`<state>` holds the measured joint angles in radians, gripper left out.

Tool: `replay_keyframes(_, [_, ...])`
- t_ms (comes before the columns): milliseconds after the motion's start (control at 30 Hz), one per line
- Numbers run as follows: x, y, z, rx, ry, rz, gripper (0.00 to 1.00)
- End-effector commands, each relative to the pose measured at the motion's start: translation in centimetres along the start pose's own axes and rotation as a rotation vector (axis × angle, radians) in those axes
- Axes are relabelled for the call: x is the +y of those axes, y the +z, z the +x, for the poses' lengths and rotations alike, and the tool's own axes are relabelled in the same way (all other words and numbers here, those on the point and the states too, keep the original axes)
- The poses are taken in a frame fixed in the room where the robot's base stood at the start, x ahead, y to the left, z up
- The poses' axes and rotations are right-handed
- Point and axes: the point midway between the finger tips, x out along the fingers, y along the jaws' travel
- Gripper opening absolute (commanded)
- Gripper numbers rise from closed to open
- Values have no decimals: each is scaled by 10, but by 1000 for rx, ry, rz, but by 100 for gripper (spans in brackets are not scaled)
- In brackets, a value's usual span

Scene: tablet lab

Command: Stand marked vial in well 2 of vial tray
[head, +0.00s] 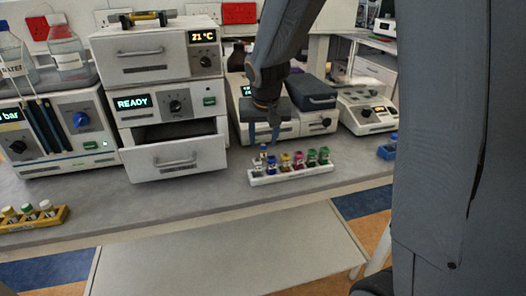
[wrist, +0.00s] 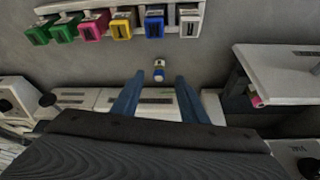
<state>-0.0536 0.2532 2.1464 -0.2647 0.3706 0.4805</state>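A small vial (wrist: 159,70) with a white body and a blue and yellow marking stands alone on the bench, between my gripper and the white vial tray (wrist: 215,3). In the head view this vial (head: 263,148) shows just behind the left part of the tray (head: 292,176). The tray holds a row of coloured pieces: clear or white, blue, yellow, pink and green. I cannot read well numbers. My gripper (wrist: 158,95) points down with its two blue fingers apart and nothing between them. The vial lies a little beyond the fingertips in the wrist view.
An open drawer (head: 177,155) juts out left of my gripper, under the READY unit. White instruments (head: 367,111) stand behind. A yellow rack (head: 36,219) with vials is at the far left, a blue holder (head: 386,153) at the right. Bench between drawer and yellow rack is clear.

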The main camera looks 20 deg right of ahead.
Motion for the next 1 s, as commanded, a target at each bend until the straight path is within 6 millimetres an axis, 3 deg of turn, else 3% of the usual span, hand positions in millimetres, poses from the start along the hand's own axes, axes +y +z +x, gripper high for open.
replay_keyframes(300, [1, -2, 36, -3, 1, -2, 40])
replay_keyframes(633, [1, -2, 42, -1, -1, -1, 40])
replay_keyframes(867, [1, -2, 42, -2, 0, -1, 2])
replay_keyframes(1000, [1, -2, 42, -2, 0, -1, 0])
